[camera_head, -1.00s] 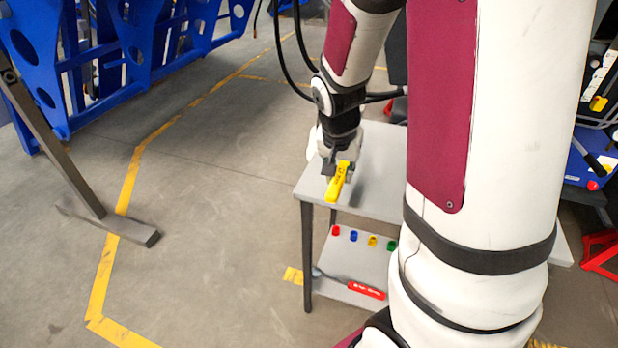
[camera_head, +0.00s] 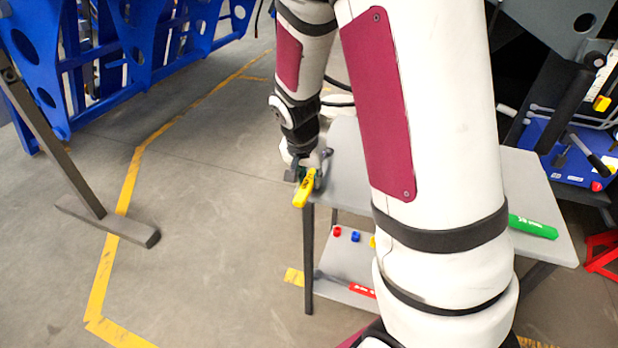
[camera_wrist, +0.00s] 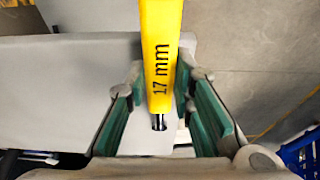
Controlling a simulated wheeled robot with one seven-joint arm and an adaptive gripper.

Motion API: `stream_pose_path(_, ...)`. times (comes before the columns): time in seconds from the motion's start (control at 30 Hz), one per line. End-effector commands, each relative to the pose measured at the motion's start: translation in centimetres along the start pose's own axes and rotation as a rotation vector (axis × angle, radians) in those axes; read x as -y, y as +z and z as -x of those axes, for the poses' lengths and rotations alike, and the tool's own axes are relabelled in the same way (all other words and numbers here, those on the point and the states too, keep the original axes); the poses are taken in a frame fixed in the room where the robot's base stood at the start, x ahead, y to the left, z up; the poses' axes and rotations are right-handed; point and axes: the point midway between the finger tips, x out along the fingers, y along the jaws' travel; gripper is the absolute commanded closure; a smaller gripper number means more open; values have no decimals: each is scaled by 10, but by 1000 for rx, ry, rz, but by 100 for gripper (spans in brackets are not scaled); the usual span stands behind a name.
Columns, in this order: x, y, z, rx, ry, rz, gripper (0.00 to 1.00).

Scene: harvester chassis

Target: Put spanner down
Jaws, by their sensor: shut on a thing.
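My gripper (camera_head: 308,172) is shut on a yellow spanner (camera_head: 303,193). In the head view it is at the left edge of the grey table (camera_head: 346,178), with the spanner's yellow end pointing down and left, out past the edge. The exact height above the top cannot be told. In the wrist view, my gripper's green-padded fingers (camera_wrist: 156,88) stand on either side of the yellow spanner (camera_wrist: 162,45), marked "17 mm". The light table top (camera_wrist: 85,80) lies below and to the left, with bare floor to the right. The spanner's far end is out of frame.
A green-handled tool (camera_head: 532,227) lies on the table's right part. The lower shelf (camera_head: 345,262) holds small coloured pieces and a red-handled tool (camera_head: 362,290), partly behind my arm. A blue frame (camera_head: 110,60) stands at the back left. Visible table top near my gripper is clear.

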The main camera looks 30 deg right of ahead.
Motion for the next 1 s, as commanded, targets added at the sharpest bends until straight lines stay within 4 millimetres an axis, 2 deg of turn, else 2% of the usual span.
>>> stream_pose_path(0.17,0,1,-4,0,0,0,100)
stream_pose_path(0.2,0,1,-3,0,0,0,71)
stream_pose_path(0.27,0,1,-3,0,0,0,58)
stream_pose_path(0.67,0,0,1,0,0,0,58)
stream_pose_path(0.77,0,-1,13,-2,-2,0,58)
stream_pose_path(1.0,1,-1,63,-3,-5,1,58)
